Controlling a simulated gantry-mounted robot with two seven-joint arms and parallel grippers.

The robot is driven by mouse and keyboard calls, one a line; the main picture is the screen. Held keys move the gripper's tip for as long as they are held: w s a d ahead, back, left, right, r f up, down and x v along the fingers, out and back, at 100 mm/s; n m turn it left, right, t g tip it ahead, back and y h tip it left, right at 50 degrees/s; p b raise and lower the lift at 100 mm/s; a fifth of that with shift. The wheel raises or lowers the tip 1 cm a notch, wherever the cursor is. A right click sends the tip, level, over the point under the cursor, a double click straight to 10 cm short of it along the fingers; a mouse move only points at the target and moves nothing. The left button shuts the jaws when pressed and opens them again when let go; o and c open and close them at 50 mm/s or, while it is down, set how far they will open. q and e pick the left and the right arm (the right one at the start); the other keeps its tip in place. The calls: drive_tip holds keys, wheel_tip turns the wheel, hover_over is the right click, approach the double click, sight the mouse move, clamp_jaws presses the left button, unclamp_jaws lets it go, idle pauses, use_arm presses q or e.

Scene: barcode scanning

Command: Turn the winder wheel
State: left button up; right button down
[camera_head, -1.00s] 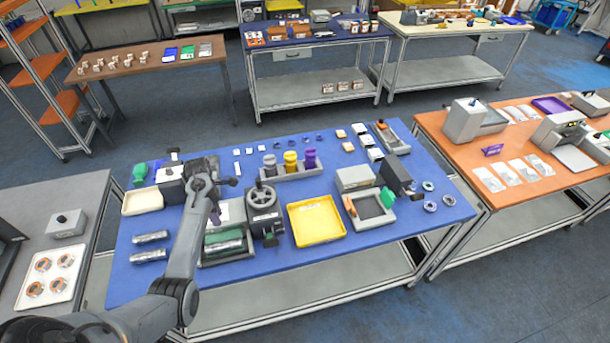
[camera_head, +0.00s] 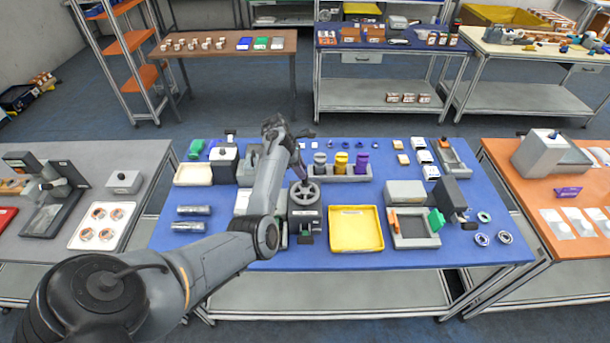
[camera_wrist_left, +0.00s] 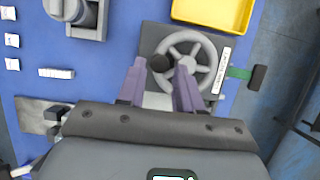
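The winder wheel (camera_head: 305,194) is a grey spoked handwheel on a dark block, near the middle of the blue table. My left gripper (camera_head: 301,174) is just above and behind the wheel in the head view. I cannot tell whether either finger touches the knob or rim. My right gripper is not in view.
A yellow tray (camera_head: 356,229) lies right of the winder. A grey holder (camera_head: 340,178) with several coloured spools stands behind it. A green handle (camera_wrist_left: 238,73) juts from the winder's side. Grey cylinders (camera_head: 192,211) lie left on the blue table.

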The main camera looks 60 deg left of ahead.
sight(305, 189)
use_arm(q)
drive_tip(key=shift+x, duration=2)
clamp_jaws()
drive_tip(key=shift+m, duration=0.4)
